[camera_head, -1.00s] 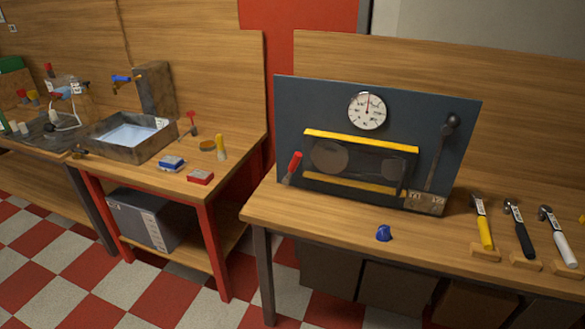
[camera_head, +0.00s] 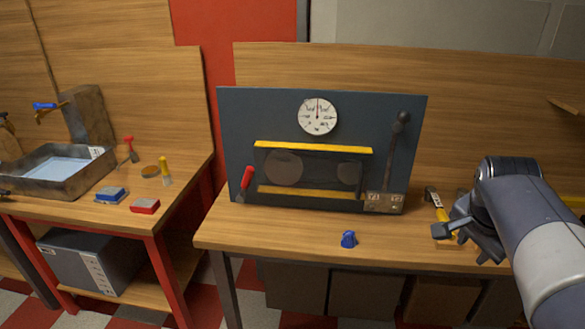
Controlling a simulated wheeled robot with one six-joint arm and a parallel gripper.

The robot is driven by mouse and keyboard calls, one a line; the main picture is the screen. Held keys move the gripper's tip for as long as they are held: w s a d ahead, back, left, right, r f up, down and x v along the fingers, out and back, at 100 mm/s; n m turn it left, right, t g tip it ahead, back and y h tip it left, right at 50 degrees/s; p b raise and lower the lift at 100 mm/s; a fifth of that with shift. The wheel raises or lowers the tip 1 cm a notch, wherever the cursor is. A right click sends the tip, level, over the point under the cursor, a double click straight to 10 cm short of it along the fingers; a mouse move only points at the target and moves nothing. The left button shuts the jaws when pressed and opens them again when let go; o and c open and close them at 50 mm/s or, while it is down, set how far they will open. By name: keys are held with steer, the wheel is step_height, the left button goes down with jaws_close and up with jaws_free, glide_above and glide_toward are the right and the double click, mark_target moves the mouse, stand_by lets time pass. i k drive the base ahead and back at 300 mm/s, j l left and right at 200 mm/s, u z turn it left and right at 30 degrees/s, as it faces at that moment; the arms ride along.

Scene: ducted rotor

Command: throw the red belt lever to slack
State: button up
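The red belt lever (camera_head: 246,179) is at the lower left corner of a dark blue panel (camera_head: 236,120) on the workbench. Its red handle leans up and slightly right from a dark base. Behind the yellow-edged dark guard (camera_head: 315,149), two round pulleys show dimly; the belt cannot be made out. My gripper (camera_head: 458,242) is at the right, over the bench by the yellow-handled hammer, well away from the red lever. Its dark fingers look spread apart, with nothing seen held between them.
A tall dark lever (camera_head: 397,143) with a ball knob stands at the panel's right on a labelled base (camera_head: 384,202). A white dial (camera_head: 318,116) is above the guard. The hammer (camera_head: 432,203) is partly hidden by my gripper.

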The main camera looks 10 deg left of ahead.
mark_target(245, 183)
steer(key=i+j, duration=0.15)
steer(key=j, duration=0.25)
steer(key=i+j, duration=0.15)
steer(key=j, duration=0.3)
steer(key=i+j, duration=0.15)
steer(key=j, duration=0.25)
steer(key=i+j, duration=0.15)
steer(key=j, duration=0.25)
steer(key=i+j, duration=0.1)
steer(key=j, duration=0.3)
steer(key=i+j, duration=0.15)
steer(key=j, duration=0.3)
steer(key=i+j, duration=0.15)
steer(key=j, duration=0.25)
steer(key=z, duration=0.05)
